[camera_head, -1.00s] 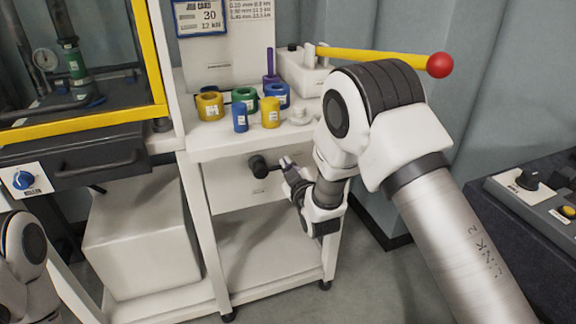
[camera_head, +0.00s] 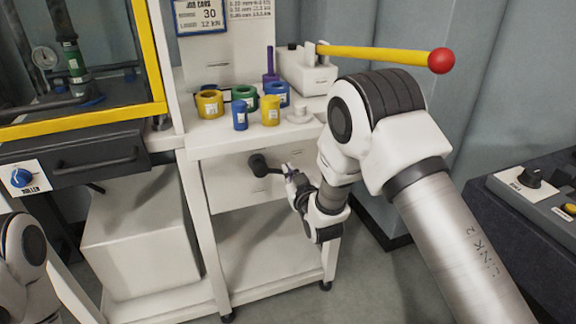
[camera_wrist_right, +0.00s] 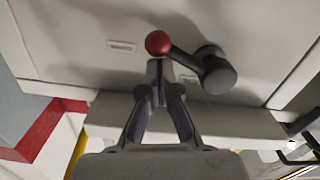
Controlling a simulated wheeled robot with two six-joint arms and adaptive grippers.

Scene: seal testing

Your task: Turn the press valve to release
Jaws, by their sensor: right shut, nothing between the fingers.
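The press valve is a black hub with a short lever on a white panel under the shelf. Its hub (camera_head: 257,163) shows in the head view, with the lever pointing right and slightly down. In the right wrist view the hub (camera_wrist_right: 218,76) is right of centre, and the lever ends in a red ball (camera_wrist_right: 158,42). My right gripper (camera_head: 288,169) is at the lever's end, its fingers shut and empty. In the wrist view its fingertips (camera_wrist_right: 158,66) are just below the red ball; whether they touch cannot be told. My left gripper is out of view.
Blue and yellow cylinders and rings (camera_head: 209,104) stand on the white shelf above the valve. A pump with a yellow handle (camera_head: 375,55) stands behind. The yellow-framed press (camera_head: 90,125) is at left; a dark control console (camera_head: 540,210) is at right.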

